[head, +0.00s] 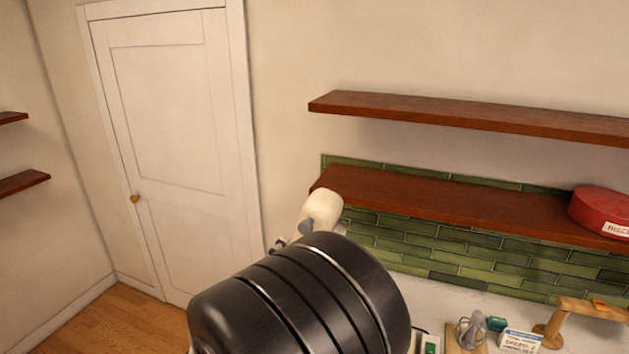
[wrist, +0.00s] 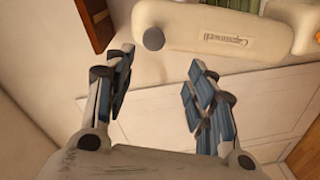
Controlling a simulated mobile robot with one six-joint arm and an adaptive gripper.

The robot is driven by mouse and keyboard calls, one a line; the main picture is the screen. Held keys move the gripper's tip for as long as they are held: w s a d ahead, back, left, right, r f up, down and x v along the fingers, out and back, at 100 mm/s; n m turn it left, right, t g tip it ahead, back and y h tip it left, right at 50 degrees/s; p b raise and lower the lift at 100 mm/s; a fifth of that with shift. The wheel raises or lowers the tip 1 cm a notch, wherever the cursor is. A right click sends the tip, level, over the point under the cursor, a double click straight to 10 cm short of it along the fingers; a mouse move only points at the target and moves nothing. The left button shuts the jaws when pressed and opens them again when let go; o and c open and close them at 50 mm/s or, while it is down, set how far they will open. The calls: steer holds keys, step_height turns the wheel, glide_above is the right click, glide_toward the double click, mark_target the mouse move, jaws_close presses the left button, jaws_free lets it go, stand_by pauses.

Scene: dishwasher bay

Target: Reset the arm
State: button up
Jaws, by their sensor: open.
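My gripper (wrist: 160,62) shows in the wrist view with its two blue-padded fingers spread apart and nothing between them. In the head view it cannot be made out; my large black arm link fills the lower middle and hides what lies behind it. A cream appliance (wrist: 225,24) with a grey knob and lettering lies beyond the fingertips in the wrist view. It looks like a stand mixer, and a cream rounded top (head: 320,208) shows just above my arm link in the head view. I cannot tell how near the fingers are to it.
Two brown shelves (head: 470,118) run along the wall at right, the lower holding a red tin (head: 603,211). The pale counter (head: 450,298) holds a small box (head: 520,341), a wooden stand (head: 585,309) and small items. A white door (head: 165,110) stands at left above clear wooden floor.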

steer(key=s+d+f+m+g+y+b, duration=0.2)
steer(key=s+d+f+m+g+b, duration=0.3)
steer(key=s+d+f+b, duration=0.7)
steer(key=s+d+f+m+g+y+b, duration=0.2)
steer(key=s+d+f+m+g+b, duration=0.3)
steer(key=s+d+f+b, duration=0.7)
steer(key=s+f+g+b, duration=0.1)
steer(key=s+g, duration=0.1)
steer(key=s, duration=0.5)
steer(key=shift+s+d+f+m+y+b, duration=0.2)
steer(key=shift+s+m+y+b, duration=0.1)
steer(key=shift+s+b, duration=0.1)
